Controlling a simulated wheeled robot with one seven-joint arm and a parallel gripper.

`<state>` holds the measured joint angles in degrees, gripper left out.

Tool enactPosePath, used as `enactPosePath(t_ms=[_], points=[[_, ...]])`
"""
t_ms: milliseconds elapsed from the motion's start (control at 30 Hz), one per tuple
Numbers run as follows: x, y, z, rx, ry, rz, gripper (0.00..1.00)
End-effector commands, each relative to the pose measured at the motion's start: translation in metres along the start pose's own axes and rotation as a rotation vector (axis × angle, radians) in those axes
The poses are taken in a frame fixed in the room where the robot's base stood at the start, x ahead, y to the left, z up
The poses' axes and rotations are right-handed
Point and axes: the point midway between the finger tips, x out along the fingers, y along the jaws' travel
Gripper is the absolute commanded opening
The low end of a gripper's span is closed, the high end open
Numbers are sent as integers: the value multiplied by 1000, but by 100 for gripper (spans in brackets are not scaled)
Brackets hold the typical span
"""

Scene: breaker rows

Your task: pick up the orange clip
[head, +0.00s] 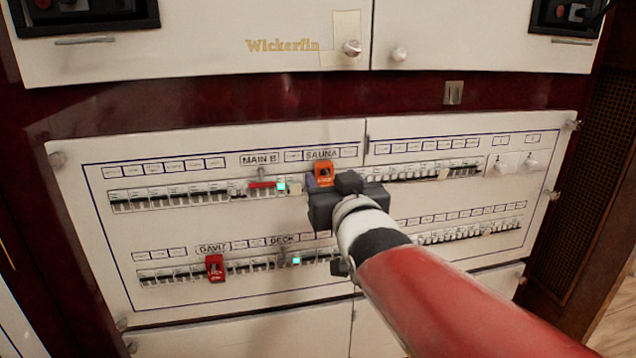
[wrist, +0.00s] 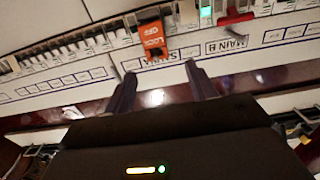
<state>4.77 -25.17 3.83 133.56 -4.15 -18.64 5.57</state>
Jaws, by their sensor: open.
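The orange clip (head: 323,174) sits on the upper breaker row, just below the SAUNA label. In the wrist view the orange clip (wrist: 152,38) shows lettering that reads "LOCK OFF", upside down or tilted. My gripper (wrist: 158,80) is open, with its two fingers apart and the clip beyond the fingertips, between their lines. No contact with the clip shows. In the head view my gripper (head: 328,188) is right in front of the panel at the clip, and it hides the breakers just below and to the right.
A red clip (head: 214,268) sits on the lower row under the GAVIT-like label. A red breaker handle (head: 262,185) and a lit green indicator (head: 281,186) are left of the orange clip. Another green light (head: 297,261) is on the lower row. Round knobs (head: 352,48) stick out above.

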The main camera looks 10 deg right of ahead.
Motion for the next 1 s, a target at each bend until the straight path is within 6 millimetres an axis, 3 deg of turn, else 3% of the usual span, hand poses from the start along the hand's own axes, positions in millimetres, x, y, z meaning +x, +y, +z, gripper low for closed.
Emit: enactPosePath(t_ms=[400, 700, 1000], points=[[52, 3, 4, -1, -2, 1, 56], [55, 3, 4, -1, -2, 1, 55], [55, 3, 4, 0, -2, 1, 16]])
